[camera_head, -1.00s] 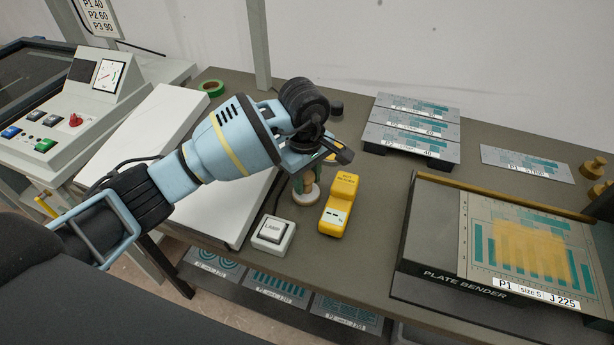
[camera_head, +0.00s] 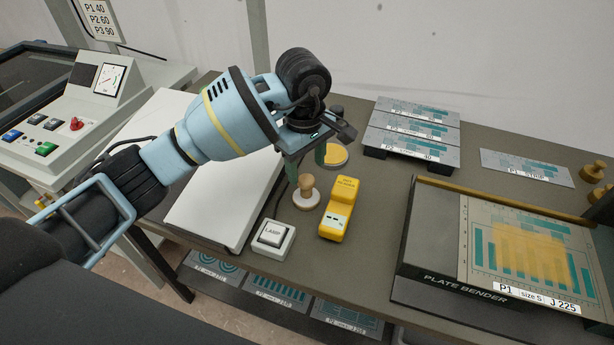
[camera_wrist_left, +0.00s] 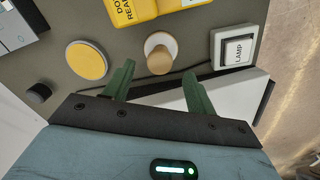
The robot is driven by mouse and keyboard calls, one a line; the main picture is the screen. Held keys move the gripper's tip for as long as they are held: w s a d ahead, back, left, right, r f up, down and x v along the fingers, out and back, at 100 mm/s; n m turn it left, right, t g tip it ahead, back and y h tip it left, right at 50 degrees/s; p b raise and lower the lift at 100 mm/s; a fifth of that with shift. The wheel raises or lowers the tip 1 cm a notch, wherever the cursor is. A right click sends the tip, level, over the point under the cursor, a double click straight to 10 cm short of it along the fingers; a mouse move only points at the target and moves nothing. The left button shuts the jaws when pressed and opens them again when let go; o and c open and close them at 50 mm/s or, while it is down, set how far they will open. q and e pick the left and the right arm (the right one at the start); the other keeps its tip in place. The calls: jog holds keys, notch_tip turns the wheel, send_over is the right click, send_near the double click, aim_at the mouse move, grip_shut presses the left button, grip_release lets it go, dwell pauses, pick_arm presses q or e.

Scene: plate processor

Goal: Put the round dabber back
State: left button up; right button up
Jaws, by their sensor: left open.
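The round dabber (camera_head: 307,190) has a wooden handle and a pale round base. It stands upright on the dark bench between the lamp switch and the yellow meter. It also shows in the left wrist view (camera_wrist_left: 160,54), just beyond the fingertips. My left gripper (camera_head: 306,167) is open, its green fingers apart and empty, behind the dabber and clear of it. In the left wrist view the gripper (camera_wrist_left: 159,76) has the dabber's handle lying between the lines of its fingers. A round yellow pad (camera_head: 337,156) lies flat behind the dabber, partly hidden by a finger. My right gripper is out of view.
The yellow meter (camera_head: 339,208) stands close to the dabber's right. The lamp switch (camera_head: 273,239) is in front of it, to the left. The plate bender (camera_head: 450,284) fills the right side. A white panel (camera_head: 215,205) lies left. Bench between meter and bender is free.

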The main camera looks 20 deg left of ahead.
aim_at(306, 181)
pick_arm(q)
notch_tip(306, 181, up, 6)
jog(key=shift+s, duration=0.1)
dwell(0.4)
